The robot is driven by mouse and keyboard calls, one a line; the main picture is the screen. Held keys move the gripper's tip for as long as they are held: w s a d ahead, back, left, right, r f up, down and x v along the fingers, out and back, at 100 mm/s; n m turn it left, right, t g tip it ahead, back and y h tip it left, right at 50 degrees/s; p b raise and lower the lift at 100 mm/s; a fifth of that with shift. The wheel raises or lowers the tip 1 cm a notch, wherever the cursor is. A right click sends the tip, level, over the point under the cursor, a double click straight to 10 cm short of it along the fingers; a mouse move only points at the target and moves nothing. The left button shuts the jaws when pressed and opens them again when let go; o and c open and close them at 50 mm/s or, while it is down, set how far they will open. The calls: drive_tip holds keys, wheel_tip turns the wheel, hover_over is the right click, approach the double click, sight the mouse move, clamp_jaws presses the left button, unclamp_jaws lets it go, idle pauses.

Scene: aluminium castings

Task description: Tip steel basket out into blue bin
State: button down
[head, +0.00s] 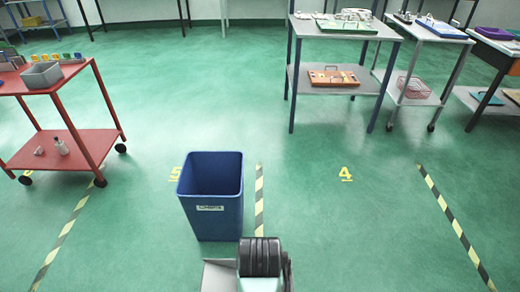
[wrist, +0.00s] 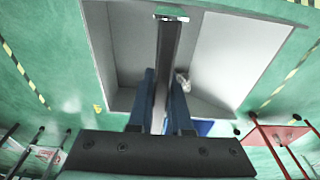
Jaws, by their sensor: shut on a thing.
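The steel basket (wrist: 240,60) is a grey open box that fills the upper middle of the wrist view. My gripper (wrist: 163,95) is shut on it at a dark bar that runs over the basket's opening. A small pale piece (wrist: 183,82) shows inside the basket. In the head view, a grey part of the basket (head: 219,276) shows at the bottom edge beside my arm, which hides the rest. The blue bin (head: 210,210) stands upright on the floor just beyond, with its top open. A blue patch of the bin (wrist: 205,127) shows below the basket in the wrist view.
A red cart (head: 75,145) with a grey box (head: 42,75) stands at the left. Grey shelved tables (head: 340,82) with trays and castings stand at the back right. Striped floor lines (head: 259,200) run past the bin; the green floor around it is clear.

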drive_tip(key=s+r+p, duration=0.1)
drive_tip(key=r+p, duration=0.1)
drive_tip(key=s+r+p, duration=0.1)
drive_tip(key=r+p, duration=0.2)
drive_tip(key=s+r+p, duration=0.2)
drive_tip(key=r, duration=0.1)
drive_tip(key=shift+r+p, duration=0.2)
drive_tip(key=shift+p, duration=0.15)
drive_tip(key=shift+f, duration=0.1)
